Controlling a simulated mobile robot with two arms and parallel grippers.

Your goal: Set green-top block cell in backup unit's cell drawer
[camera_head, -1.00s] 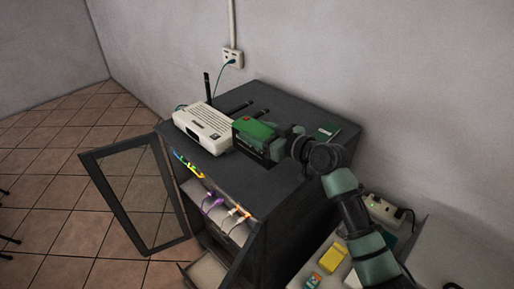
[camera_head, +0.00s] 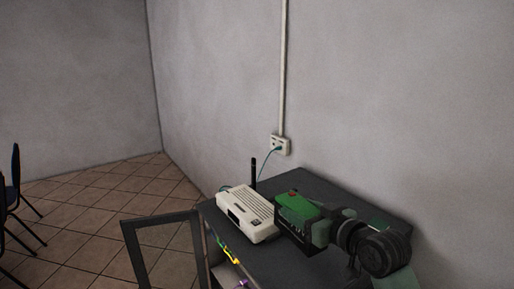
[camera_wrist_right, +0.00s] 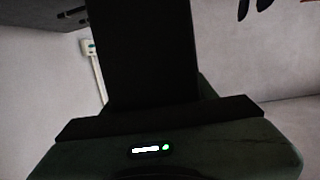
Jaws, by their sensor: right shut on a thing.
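The green-top block cell (camera_head: 298,207) has a green upper face and dark sides. It is at the cabinet top, right of the white box. My right gripper (camera_head: 322,231) is shut on it from the right; I cannot tell whether the cell touches the surface below. In the right wrist view a large dark shape, probably the cell (camera_wrist_right: 140,50), fills the middle above the gripper body. I cannot make out the backup unit's cell drawer in the current views. My left gripper is not in view.
A white box (camera_head: 246,212) with a black antenna (camera_head: 253,172) stands on the dark cabinet (camera_head: 320,184). The framed glass door (camera_head: 130,240) hangs open at left. A wall outlet (camera_head: 280,145) with a teal cable is behind. Chairs (camera_head: 15,175) stand far left.

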